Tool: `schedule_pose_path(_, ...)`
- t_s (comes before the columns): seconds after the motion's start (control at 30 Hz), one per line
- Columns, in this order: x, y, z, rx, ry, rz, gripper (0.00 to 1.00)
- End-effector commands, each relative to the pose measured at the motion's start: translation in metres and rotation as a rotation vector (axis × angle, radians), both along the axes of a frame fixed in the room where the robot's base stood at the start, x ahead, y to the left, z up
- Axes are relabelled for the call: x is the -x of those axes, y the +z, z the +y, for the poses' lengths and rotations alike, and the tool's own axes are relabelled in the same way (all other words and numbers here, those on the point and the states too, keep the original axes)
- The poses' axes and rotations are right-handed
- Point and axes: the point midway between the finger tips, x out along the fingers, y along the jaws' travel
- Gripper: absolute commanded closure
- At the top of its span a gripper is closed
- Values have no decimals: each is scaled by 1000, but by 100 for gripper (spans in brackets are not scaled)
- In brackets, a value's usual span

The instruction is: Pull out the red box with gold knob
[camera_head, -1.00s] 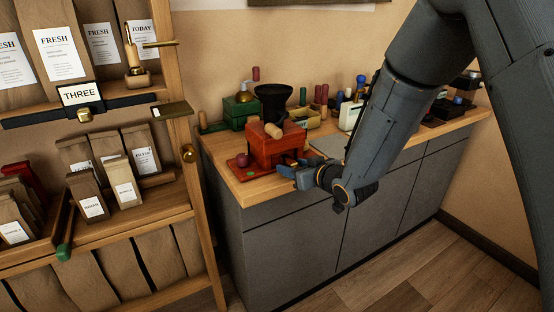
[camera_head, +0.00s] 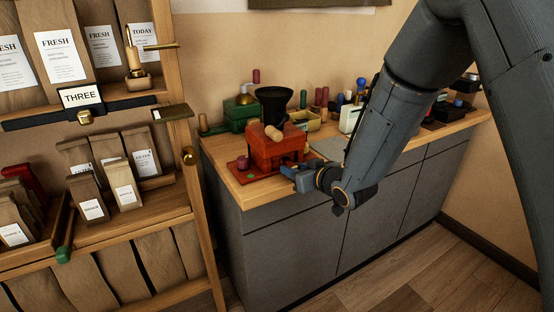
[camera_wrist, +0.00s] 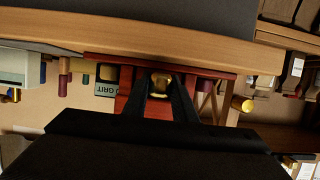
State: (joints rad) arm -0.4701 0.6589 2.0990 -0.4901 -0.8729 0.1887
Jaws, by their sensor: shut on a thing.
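The red box (camera_head: 262,152) is the body of a grinder with a black funnel (camera_head: 273,102) on top and a wooden knob on its side. It stands on a red base near the front edge of the wooden counter. My gripper (camera_head: 284,171) is at its front right side, low down. In the wrist view, which looks upside down, the gold knob (camera_wrist: 160,82) sits between the two dark fingertips of my gripper (camera_wrist: 160,90), which are shut on it. The red box (camera_wrist: 132,104) shows behind the fingers. The drawer front is mostly hidden by the fingers.
A green grinder (camera_head: 238,114) stands behind on the counter (camera_head: 240,192). A white device (camera_head: 350,118) and several small coloured items stand farther right. A wooden shelf with paper bags (camera_head: 122,184) is close on the left. The floor in front of the grey cabinet is clear.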

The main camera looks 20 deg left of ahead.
Motion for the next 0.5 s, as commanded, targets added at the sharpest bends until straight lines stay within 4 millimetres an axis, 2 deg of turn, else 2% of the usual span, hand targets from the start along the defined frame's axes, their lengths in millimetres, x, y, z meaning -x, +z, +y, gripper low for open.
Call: schedule_pose_path(0.5, 6, 0, -7, 0, 0, 0, 100)
